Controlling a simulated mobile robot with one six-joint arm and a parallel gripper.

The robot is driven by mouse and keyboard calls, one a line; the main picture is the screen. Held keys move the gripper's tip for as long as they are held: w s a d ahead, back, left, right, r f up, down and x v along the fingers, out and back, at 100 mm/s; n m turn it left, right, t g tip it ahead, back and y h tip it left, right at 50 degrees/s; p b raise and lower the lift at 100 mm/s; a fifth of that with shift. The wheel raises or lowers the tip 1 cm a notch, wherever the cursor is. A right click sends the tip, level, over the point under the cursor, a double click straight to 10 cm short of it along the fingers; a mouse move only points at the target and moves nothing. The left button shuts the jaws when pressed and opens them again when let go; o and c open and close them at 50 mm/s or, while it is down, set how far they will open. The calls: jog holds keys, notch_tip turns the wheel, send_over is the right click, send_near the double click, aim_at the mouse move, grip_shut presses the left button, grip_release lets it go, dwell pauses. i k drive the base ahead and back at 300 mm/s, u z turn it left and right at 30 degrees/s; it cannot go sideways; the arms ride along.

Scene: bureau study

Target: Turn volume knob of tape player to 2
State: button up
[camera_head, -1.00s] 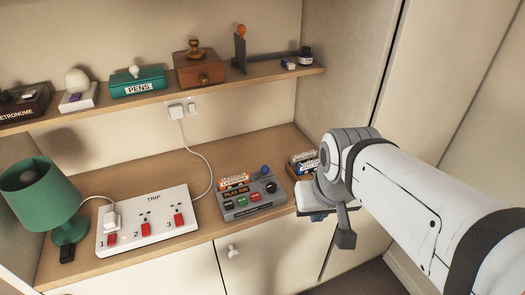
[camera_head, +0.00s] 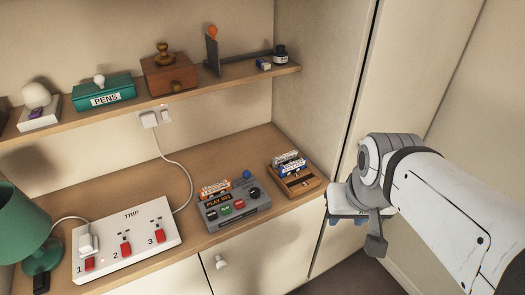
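The tape player (camera_head: 235,213) is a grey box on the lower shelf, with several coloured buttons on its sloped front. A round black knob (camera_head: 255,193) sits at its right end, and a blue ball-topped part (camera_head: 247,174) stands at its back. The setting of the knob is too small to read. My gripper (camera_head: 345,214) is in front of the cabinet, right of the tape player and apart from it. The arm's wrist hides part of it, and its fingers cannot be made out clearly.
A wooden tray with cassettes (camera_head: 305,185) stands right of the player. A white TRIP power strip (camera_head: 148,260) with red switches and a green lamp (camera_head: 22,222) are at left. The upper shelf (camera_head: 205,92) holds several items. The cabinet's side panel (camera_head: 318,85) rises at right.

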aim_at(254, 192)
jog(key=z, duration=0.15)
jog(key=k, duration=1)
jog(key=u, duration=0.5)
jog(key=i, duration=1)
jog(key=u, duration=0.05)
